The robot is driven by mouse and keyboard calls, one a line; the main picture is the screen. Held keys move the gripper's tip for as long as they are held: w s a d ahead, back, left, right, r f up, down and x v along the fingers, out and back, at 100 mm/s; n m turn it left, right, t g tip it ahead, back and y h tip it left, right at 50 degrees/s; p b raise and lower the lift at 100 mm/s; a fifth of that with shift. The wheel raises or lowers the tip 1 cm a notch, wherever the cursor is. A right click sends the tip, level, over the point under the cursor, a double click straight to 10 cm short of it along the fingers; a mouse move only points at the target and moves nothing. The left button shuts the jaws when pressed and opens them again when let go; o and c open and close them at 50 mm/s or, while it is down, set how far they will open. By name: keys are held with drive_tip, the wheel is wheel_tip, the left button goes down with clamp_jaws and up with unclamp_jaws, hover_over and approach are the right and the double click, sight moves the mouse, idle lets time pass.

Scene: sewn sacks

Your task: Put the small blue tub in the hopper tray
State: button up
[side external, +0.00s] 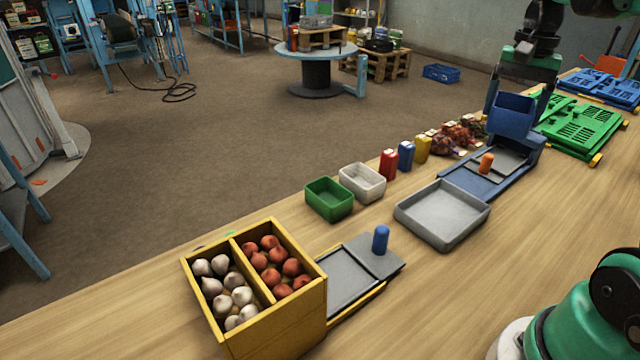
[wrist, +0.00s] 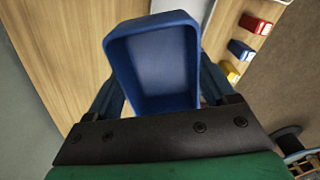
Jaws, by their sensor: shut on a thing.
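The small blue tub (side external: 513,117) is in my gripper (side external: 518,95), upright or nearly so, at the far right of the bench. In the wrist view the tub (wrist: 165,65) fills the space between the fingers, and its inside looks empty. In the side view it overlaps the far end of a blue frame with a grey sliding plate; its height above that is hard to judge. A yellow two-part hopper box (side external: 315,283) holds garlic and onions at the front. A grey tray (side external: 350,275) with a blue peg (side external: 380,240) adjoins it.
An open grey tray (side external: 442,238) stands mid-bench. Green (side external: 330,208) and white (side external: 362,192) tubs, red, blue and yellow packs (side external: 405,156) and net sacks (side external: 460,133) line the back. An orange peg (side external: 486,163) stands on the blue frame (side external: 470,188). Green pallets (side external: 580,128) lie right.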

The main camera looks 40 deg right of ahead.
sight(506, 225)
drive_tip(key=s+d+m, duration=0.4)
drive_tip(key=s, duration=0.2)
drive_tip(key=f, duration=1.9)
drive_tip(key=shift+w+a+f, duration=0.1)
drive_tip(key=shift+w+f, duration=0.05)
drive_tip(key=shift+w, duration=0.1)
drive_tip(key=shift+f, duration=0.2)
drive_tip(key=o, duration=1.2)
drive_tip(key=shift+r, duration=0.1)
